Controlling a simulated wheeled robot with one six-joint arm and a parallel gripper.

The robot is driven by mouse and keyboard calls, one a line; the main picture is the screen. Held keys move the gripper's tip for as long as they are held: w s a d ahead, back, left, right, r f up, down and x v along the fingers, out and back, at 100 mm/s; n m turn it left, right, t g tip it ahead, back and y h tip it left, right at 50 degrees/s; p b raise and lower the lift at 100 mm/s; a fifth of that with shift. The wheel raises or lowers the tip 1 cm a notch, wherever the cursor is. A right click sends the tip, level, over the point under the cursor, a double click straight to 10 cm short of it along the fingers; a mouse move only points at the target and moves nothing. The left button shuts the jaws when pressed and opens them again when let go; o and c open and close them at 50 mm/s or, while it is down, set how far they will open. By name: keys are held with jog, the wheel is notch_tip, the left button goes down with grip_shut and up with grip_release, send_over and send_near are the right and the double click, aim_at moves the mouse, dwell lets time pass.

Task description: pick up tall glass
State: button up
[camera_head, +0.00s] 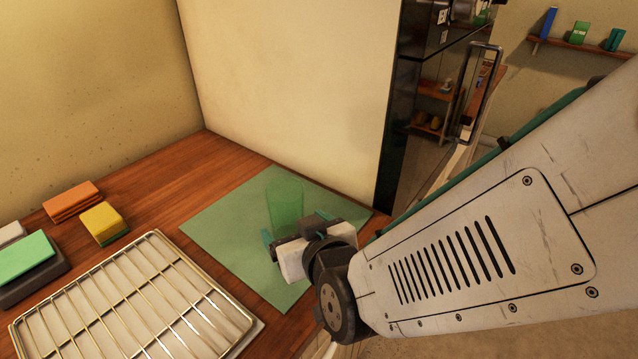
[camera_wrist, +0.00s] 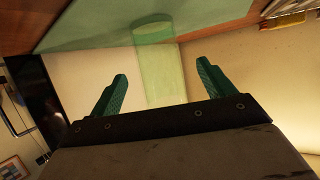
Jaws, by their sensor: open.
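The tall glass (camera_head: 285,203) is a green, see-through tumbler standing upright on a green mat (camera_head: 225,222) on the wooden counter. My gripper (camera_head: 272,240) is just in front of the glass and low over the mat, pointing towards it. In the wrist view, my gripper (camera_wrist: 160,85) has its two green fingers apart with nothing held. The glass (camera_wrist: 158,72) shows there beyond and between the fingertips, nearer the middle of the gap. I cannot tell exactly how far the fingertips are from it. The gripper hides part of the mat in the head view.
A wire rack (camera_head: 130,300) lies on the counter at the front left. A yellow sponge (camera_head: 104,224), an orange sponge (camera_head: 72,200) and a green sponge (camera_head: 27,258) lie behind and left of it. A pale wall (camera_head: 290,80) rises close behind the mat.

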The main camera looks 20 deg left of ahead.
jog(key=x, duration=0.6)
jog(key=shift+w, duration=0.1)
jog(key=c, duration=1.2)
jog(key=shift+r, duration=0.1)
